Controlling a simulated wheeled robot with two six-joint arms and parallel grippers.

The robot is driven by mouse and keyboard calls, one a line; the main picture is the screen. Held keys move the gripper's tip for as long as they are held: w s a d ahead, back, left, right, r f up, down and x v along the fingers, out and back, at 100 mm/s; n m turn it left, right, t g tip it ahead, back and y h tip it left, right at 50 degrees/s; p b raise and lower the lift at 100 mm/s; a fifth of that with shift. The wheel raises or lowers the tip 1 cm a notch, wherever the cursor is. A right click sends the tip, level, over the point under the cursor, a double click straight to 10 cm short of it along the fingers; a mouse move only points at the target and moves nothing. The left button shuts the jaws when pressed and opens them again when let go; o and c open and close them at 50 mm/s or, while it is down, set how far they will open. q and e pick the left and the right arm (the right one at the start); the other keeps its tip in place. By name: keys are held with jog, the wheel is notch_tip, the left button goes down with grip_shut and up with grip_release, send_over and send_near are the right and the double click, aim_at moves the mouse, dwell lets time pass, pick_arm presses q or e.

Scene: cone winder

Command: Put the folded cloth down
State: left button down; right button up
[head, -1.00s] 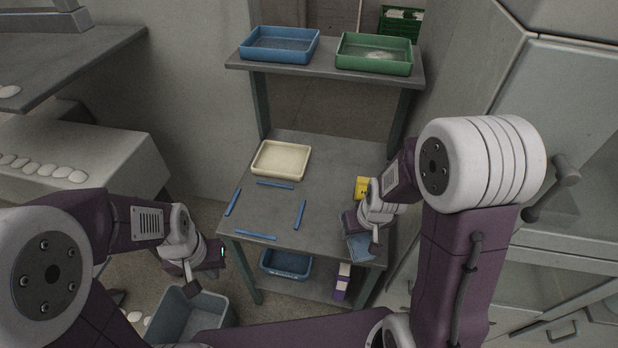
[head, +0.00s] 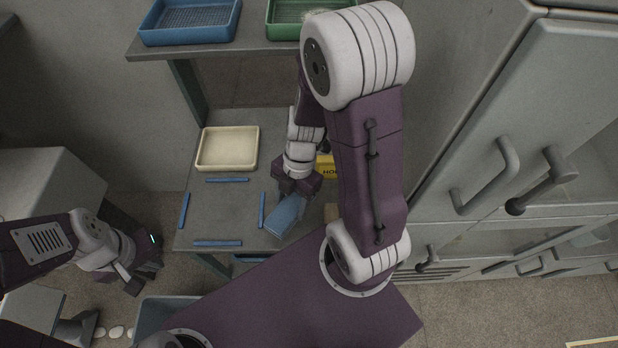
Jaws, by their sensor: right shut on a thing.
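The folded cloth (head: 285,215) is a small blue-grey piece in the head view. It hangs from my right gripper (head: 292,192), which is shut on its upper end. The cloth is over the right front part of the grey table (head: 228,217), just right of a blue strip. I cannot tell whether its lower end touches the table. My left gripper (head: 140,277) is low at the left, off the table and away from the cloth. Its fingers are too dark and small to tell whether they are open.
Several blue strips (head: 218,243) mark out a rectangle on the table. A cream tray (head: 228,148) lies behind them. A yellow box (head: 326,168) is partly hidden by my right arm. Blue (head: 190,22) and green (head: 290,28) trays stand on the upper shelf. Grey cabinets (head: 520,100) stand at right.

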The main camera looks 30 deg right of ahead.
jog(key=s+a+r+n+g+h, duration=0.1)
jog(key=s+r+n, duration=0.1)
jog(key=s+n, duration=0.4)
jog(key=shift+n+g, duration=0.3)
jog(key=shift+n, duration=0.2)
jog(key=w+d+f+b, duration=0.1)
jog(key=w+f, duration=0.1)
jog(key=w, duration=0.2)
jog(key=w+d+f+b, duration=0.1)
jog(key=w+d+f, duration=0.1)
jog(key=w+f, duration=0.1)
jog(key=w+d+f+b, duration=0.1)
jog(key=w+f+b, duration=0.1)
jog(key=w, duration=0.3)
jog(key=shift+d+f, duration=0.25)
jog(key=shift+f, duration=0.05)
jog(key=shift+w+d, duration=0.1)
jog(key=shift+w, duration=0.05)
notch_tip(320, 180, down, 4)
jog(key=b, duration=0.3)
jog(key=shift+f+b, duration=0.2)
jog(key=shift+b, duration=0.2)
jog(key=shift+r, duration=0.25)
jog(key=shift+f, duration=0.15)
jog(key=o, duration=1.4)
